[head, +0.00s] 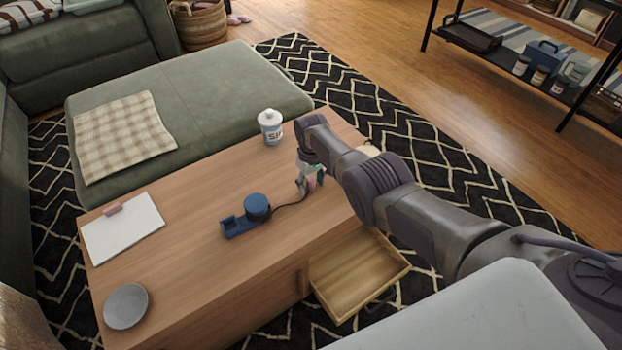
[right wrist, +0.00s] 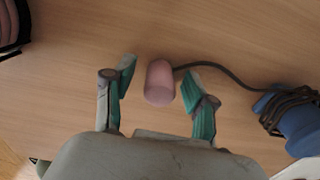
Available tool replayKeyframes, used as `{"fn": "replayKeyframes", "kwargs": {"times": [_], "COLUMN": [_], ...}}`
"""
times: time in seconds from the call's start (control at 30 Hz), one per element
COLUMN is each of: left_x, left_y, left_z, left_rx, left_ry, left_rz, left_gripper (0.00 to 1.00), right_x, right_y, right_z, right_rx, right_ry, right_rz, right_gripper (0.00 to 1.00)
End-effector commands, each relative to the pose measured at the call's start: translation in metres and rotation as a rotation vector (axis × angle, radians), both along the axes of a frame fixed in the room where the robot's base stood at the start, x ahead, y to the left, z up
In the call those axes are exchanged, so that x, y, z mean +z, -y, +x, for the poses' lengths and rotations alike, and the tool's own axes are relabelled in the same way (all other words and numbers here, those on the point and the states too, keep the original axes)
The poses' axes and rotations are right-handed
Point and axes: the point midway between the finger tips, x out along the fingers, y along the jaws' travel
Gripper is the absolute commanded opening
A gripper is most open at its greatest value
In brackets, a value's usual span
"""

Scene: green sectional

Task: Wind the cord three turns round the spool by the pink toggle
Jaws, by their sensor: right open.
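The blue spool (head: 257,207) stands on its blue base (head: 238,227) in the middle of the wooden table; part of it shows at the right edge of the right wrist view (right wrist: 298,118), with dark cord around it. A dark cord (head: 291,201) runs from the spool to the pink toggle (right wrist: 159,82). My right gripper (right wrist: 160,88) is open, with its green-padded fingers on either side of the toggle and a gap at each side. In the head view my right gripper (head: 311,187) partly hides the toggle. My left gripper is not in view.
The wooden table (head: 180,240) also bears a white jar (head: 270,128), a clipboard with paper (head: 122,228) and a grey dish (head: 126,306). An open drawer (head: 355,272) juts out below the front edge.

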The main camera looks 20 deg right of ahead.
Motion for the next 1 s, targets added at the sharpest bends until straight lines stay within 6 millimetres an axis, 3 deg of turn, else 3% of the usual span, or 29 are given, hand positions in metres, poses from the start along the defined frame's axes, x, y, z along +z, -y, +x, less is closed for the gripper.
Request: {"fn": "replayKeyframes", "kwargs": {"times": [0.37, 0.73, 1.0], "left_x": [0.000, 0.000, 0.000], "left_y": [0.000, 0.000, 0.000], "left_z": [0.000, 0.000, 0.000], "left_rx": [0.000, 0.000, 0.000], "left_ry": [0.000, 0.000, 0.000], "left_rz": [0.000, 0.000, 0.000], "left_gripper": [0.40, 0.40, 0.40], "right_x": [0.026, 0.096, 0.119], "right_y": [0.000, 0.001, 0.001], "right_z": [0.001, 0.000, 0.000], "right_rx": [0.001, 0.000, 0.000], "right_ry": [0.004, 0.004, 0.000], "right_rz": [0.000, 0.000, 0.000], "right_gripper": [0.56, 0.56, 0.56]}}
